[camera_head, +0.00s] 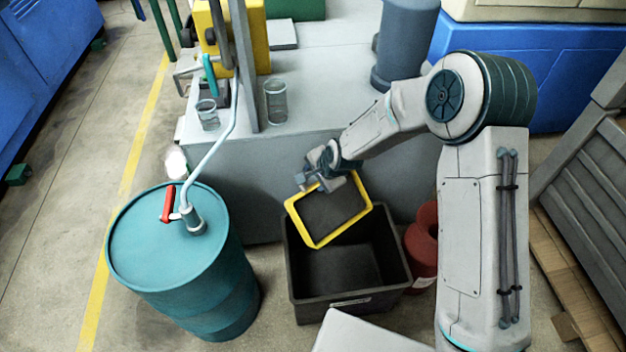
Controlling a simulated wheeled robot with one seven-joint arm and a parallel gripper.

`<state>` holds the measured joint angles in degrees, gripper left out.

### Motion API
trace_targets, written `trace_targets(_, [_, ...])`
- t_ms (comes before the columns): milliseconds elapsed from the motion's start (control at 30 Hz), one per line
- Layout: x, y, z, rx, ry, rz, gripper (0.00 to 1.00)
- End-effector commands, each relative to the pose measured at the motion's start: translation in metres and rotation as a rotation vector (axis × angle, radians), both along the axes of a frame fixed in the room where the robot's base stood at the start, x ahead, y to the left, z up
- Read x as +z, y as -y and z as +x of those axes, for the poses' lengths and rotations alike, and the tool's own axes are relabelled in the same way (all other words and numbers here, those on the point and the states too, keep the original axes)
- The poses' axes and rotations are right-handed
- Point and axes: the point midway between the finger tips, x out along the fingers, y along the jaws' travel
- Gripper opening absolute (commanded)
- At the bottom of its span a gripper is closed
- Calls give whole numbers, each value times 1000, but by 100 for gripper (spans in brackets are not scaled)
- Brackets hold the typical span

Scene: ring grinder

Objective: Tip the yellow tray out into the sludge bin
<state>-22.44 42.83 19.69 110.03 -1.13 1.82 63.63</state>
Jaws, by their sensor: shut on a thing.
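The yellow tray (309,233) has a bright yellow rim and a dark inside. It is tilted, with its open side facing the camera, over the back part of the sludge bin. My gripper (326,182) is shut on the tray's upper left rim. The sludge bin (349,305) is a dark, open-topped box on the floor below the tray. Its visible inside looks empty, but the tray hides its back part. I cannot tell whether anything is in the tray.
A teal drum (150,240) with a pump and red handle (168,204) stands left of the bin. A red container (424,245) is close on the right. The grey machine base (255,185) stands behind, with two glass beakers (276,102) on it. Open floor lies at far left.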

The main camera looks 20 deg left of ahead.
Motion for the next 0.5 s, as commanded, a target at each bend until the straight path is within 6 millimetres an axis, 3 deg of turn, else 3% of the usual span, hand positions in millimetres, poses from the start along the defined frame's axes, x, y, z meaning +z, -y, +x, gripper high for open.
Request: trace_targets(500, [19,30,-15,-2,123,224,0])
